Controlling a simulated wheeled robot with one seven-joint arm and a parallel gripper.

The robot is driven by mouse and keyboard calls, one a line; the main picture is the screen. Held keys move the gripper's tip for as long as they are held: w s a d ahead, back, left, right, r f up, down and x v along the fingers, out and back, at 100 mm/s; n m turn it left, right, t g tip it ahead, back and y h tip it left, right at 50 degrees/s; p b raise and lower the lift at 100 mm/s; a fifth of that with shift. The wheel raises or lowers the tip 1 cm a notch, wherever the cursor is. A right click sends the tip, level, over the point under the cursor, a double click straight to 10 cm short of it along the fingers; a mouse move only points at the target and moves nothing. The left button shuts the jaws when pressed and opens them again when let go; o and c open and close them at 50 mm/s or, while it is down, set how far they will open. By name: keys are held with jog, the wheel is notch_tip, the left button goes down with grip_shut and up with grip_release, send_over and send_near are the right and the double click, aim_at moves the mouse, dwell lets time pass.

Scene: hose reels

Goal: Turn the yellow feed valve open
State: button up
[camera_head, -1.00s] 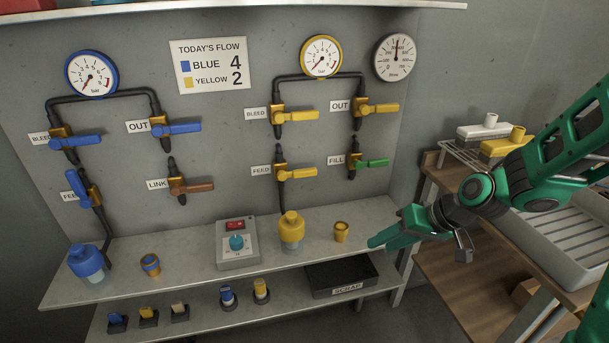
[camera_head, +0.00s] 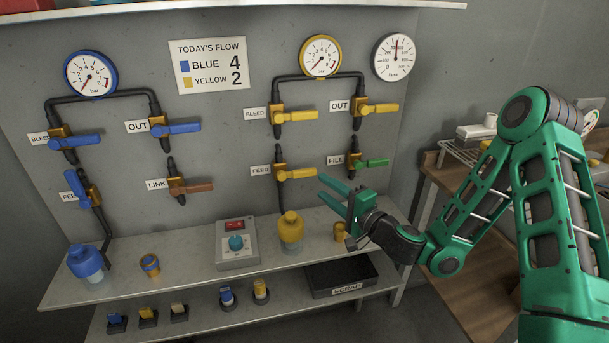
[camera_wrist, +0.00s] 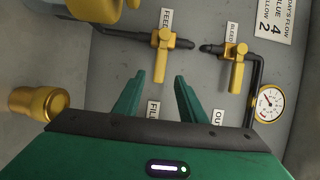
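The yellow feed valve (camera_head: 296,174) is on the wall panel beside a FEED label, its yellow handle pointing sideways to the right, across the upright black pipe. In the wrist view its handle (camera_wrist: 160,62) shows ahead of and between my fingers. My gripper (camera_head: 333,194) is open and empty, below and to the right of the feed valve handle, apart from it. Its two green fingers (camera_wrist: 155,98) also show in the wrist view. The yellow gauge (camera_head: 321,56) above reads low on its dial.
The yellow bleed valve (camera_head: 295,115), yellow out valve (camera_head: 379,109) and green fill valve (camera_head: 371,163) are close around. A yellow bottle (camera_head: 291,232) and brass fitting (camera_head: 340,231) stand on the shelf below. A sign (camera_head: 208,65) hangs above left.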

aim_at(307, 174)
jog(key=shift+x, duration=5.4)
jog(key=shift+d+f, duration=0.1)
jog(key=shift+d, duration=0.1)
grip_shut()
